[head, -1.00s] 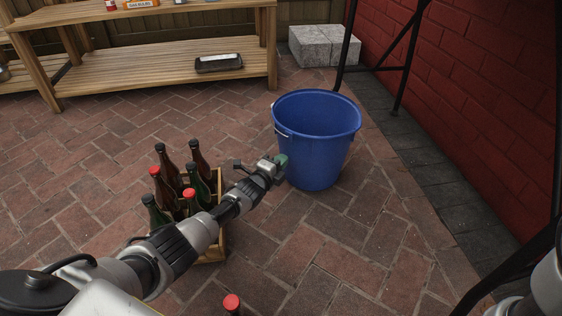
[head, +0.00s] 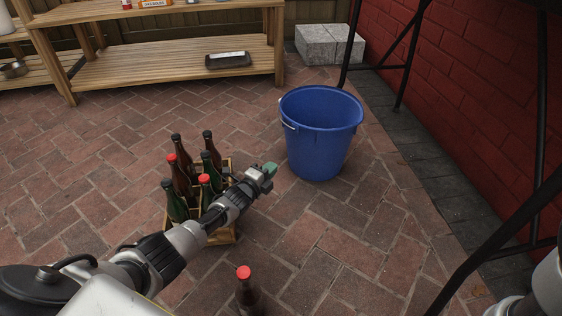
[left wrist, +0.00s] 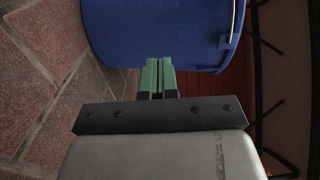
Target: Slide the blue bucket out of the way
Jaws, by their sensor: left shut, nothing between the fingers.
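The blue bucket (head: 318,145) stands upright on the brick paving, right of centre in the head view. Its wall fills the top of the left wrist view (left wrist: 150,30), with part of its handle at the right. My left gripper (head: 270,170) is shut and empty, with its green fingertips together. It is just left of the bucket, with a small gap showing in the head view. In the left wrist view the fingertips (left wrist: 157,64) point at the bucket's wall. My right gripper is not in view.
A wooden crate (head: 222,237) with several bottles stands under and behind my left arm. A single red-capped bottle (head: 246,290) stands in front. Black metal legs (head: 500,235) and a red brick wall (head: 470,90) are at right. Grey blocks (head: 328,44) lie behind the bucket.

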